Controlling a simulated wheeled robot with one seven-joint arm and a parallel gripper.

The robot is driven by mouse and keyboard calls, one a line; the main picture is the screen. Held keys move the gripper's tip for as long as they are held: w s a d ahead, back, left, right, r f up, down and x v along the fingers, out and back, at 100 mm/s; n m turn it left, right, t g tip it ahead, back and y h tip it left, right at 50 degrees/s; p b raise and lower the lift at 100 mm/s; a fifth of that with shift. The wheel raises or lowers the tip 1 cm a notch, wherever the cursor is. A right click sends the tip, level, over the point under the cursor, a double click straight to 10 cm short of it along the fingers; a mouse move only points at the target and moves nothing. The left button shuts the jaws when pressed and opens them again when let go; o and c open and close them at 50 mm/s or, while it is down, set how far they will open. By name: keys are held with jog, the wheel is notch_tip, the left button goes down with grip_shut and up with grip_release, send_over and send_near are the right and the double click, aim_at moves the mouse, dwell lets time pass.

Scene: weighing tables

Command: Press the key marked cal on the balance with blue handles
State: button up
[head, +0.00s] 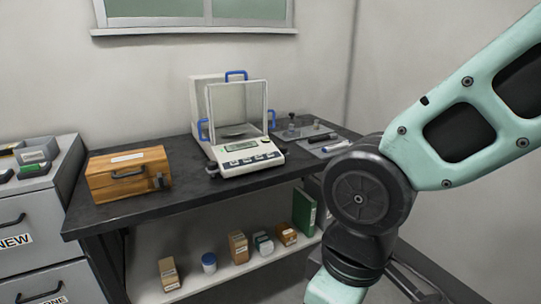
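The balance with blue handles (248,158) stands on the dark table in the head view. It is white with a clear draft shield (238,108), and blue handles show on the top and both sides. Its front panel has a small display (241,146) and a row of dark keys (247,162) along the front edge. The key markings are too small to read, so I cannot tell which is cal. My arm comes in from the right, in front of the table's right end. My gripper is outside the picture.
A wooden box (128,174) stands left of the balance on the dark table (190,192). A grey tray (322,146) with small items lies to its right. Boxes and a green binder (304,211) fill the shelf below. Drawers (38,222) stand at left.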

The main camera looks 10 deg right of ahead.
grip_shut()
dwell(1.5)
